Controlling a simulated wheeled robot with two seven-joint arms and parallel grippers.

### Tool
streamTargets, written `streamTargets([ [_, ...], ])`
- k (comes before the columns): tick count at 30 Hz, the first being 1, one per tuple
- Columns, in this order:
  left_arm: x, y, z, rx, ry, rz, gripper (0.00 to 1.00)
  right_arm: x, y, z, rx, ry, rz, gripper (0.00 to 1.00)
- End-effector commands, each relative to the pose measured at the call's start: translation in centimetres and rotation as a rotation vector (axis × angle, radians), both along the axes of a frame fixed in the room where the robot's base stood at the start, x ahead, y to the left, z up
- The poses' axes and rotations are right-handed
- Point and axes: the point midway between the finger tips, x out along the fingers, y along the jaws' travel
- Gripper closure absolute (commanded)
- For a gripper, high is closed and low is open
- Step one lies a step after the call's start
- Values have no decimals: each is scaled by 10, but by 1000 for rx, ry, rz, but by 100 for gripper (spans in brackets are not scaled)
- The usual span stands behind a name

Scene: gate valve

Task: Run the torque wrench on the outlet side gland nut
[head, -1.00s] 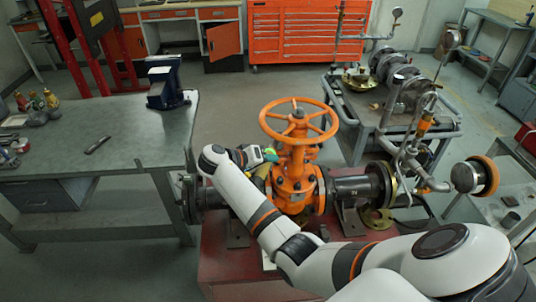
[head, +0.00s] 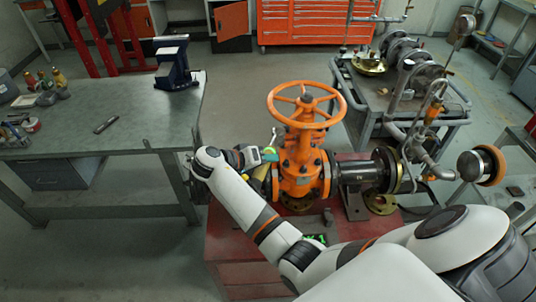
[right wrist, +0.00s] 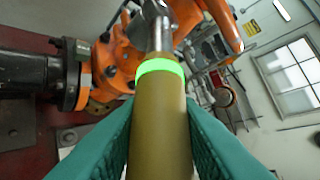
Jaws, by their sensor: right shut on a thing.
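The orange gate valve (head: 302,172) stands upright with its orange handwheel (head: 306,104) on top. My right gripper (head: 268,155) is just left of the valve's bonnet, reached by my arm crossing from the right. In the right wrist view its teal fingers (right wrist: 160,135) are shut on the brass-coloured handle of the torque wrench (right wrist: 157,112). A bright green ring glows around the handle's far end, and a metal shaft runs on from it toward the valve. The wrench head and its contact with any nut cannot be made out. The gland nuts are not clearly visible. My left gripper is out of view.
The valve's dark pipe (head: 365,170) runs right above a red stand (head: 235,245). A workbench (head: 75,135) with a blue vise (head: 174,65) is at left. A cart (head: 358,98) with pipe fittings stands behind right. An orange cabinet (head: 315,22) is at the back.

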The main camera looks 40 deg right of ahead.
Motion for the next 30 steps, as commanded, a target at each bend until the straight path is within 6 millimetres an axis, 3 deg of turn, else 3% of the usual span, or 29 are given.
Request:
streamTargets([
  [18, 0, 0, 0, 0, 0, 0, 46, -24, 35, 2, -2, -5, 0, 100],
  [30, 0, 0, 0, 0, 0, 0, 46, -28, 40, 3, -3, -6, 0, 100],
])
